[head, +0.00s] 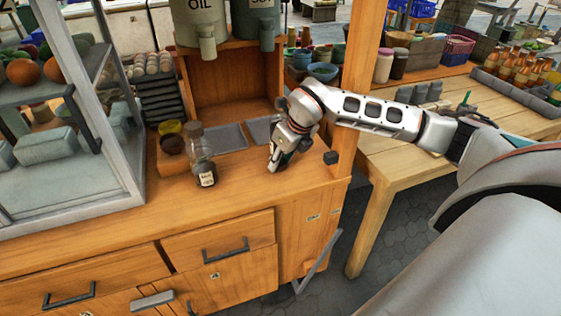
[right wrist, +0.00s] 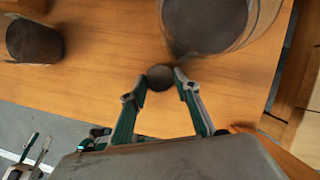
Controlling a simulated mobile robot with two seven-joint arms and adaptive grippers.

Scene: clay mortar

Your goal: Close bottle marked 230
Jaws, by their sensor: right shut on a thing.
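In the right wrist view my right gripper (right wrist: 160,80) is shut on a small dark round piece (right wrist: 160,77), held between the fingertips. It looks like a cap or stopper.
The right wrist view shows a large round glass vessel (right wrist: 205,25) just beyond the fingertips and a dark cylinder (right wrist: 35,42) at the left. Bowls (head: 172,143) stand behind the bottle. A wooden post (head: 358,80) rises right of my gripper. The counter's front is clear.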

